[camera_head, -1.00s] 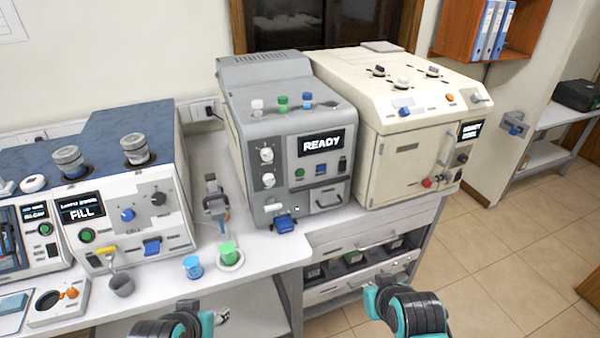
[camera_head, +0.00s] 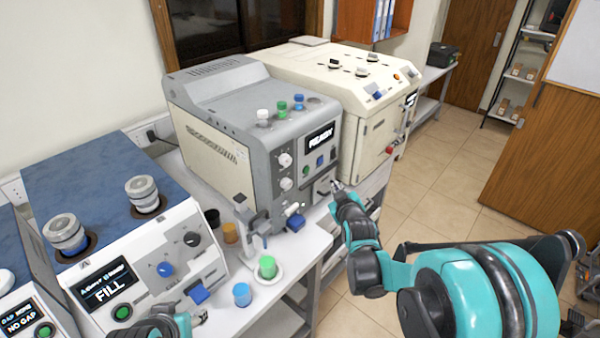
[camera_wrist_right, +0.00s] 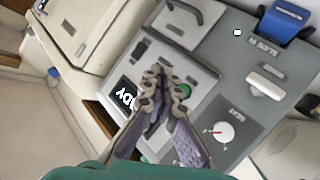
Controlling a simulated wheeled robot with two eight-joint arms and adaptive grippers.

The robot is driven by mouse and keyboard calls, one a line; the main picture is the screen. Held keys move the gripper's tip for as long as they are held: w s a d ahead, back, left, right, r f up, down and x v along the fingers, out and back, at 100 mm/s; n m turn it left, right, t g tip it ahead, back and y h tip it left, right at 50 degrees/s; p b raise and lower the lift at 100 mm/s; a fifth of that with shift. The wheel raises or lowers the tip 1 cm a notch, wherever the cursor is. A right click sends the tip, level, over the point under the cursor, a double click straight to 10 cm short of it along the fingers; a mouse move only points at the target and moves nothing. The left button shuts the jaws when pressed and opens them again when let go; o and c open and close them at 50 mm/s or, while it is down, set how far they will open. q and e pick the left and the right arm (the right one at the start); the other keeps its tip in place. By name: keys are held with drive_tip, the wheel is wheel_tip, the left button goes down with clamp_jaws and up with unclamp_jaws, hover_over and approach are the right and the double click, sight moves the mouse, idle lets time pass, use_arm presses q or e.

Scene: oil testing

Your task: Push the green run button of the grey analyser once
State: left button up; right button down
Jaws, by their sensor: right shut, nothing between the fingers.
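The grey analyser (camera_head: 205,95) stands on the bench in the head view, its screen (camera_head: 321,137) lit and reading READY. Its green run button (camera_head: 306,171) is on the front panel below the screen. My right gripper (camera_head: 335,186) is shut and empty, its tips close to the front panel, right of and below the button. In the right wrist view the shut fingers (camera_wrist_right: 160,76) lie over the panel. The green button (camera_wrist_right: 184,90) shows beside them, partly hidden; contact cannot be told. My left gripper (camera_head: 197,318) is low at the bottom, partly cut off.
A blue tab (camera_head: 289,215) sticks out low on the analyser's front. A green-capped container (camera_head: 267,266) and a blue one (camera_head: 242,294) stand on the bench. A cream machine (camera_head: 378,135) is to the right. A white tester (camera_head: 150,290) reads FILL at left.

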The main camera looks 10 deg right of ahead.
sight(307, 170)
drive_tip(key=shift+d+f, duration=0.15)
drive_tip(key=shift+d, duration=0.1)
drive_tip(key=w+a, duration=0.5)
drive_tip(key=w, duration=0.2)
drive_tip(key=shift+a, duration=0.3)
drive_tip(key=shift+w, duration=0.1)
idle(1.5)
drive_tip(key=shift+w+a, duration=0.25)
